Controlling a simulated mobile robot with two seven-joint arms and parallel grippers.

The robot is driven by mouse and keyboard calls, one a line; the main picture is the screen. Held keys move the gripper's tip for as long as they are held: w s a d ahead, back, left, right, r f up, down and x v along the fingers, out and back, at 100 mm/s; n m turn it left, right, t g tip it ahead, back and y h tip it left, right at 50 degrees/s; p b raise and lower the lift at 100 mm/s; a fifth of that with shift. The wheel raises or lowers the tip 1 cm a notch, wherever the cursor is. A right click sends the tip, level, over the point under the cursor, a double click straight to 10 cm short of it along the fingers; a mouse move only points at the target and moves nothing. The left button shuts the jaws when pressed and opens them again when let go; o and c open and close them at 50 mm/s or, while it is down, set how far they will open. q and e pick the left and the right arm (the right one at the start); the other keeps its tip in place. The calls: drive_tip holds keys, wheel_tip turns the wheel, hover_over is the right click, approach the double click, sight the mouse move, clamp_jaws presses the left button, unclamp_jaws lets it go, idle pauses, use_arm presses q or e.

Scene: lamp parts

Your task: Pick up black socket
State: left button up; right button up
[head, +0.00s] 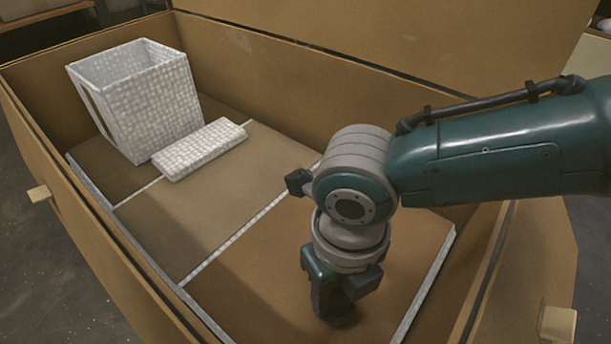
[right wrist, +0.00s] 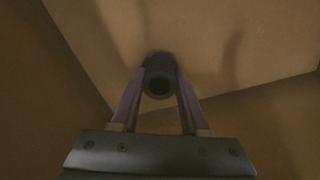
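The black socket (right wrist: 159,84) shows in the right wrist view as a short dark cylinder with a round opening facing the camera. My right gripper (right wrist: 161,72) has one finger against each side of it and looks shut on it. In the head view my right gripper (head: 337,312) points down inside the near right part of the box. I cannot tell whether the socket touches the box floor. My left gripper is in neither view.
A large brown box (head: 52,185) with high walls surrounds my right gripper. A white textured lampshade-like container (head: 140,95) and a white textured block (head: 200,149) stand at the far left. Thin light strips divide the floor. The middle floor (head: 215,205) is clear.

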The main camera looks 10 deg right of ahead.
clamp_jaws()
idle(0.3)
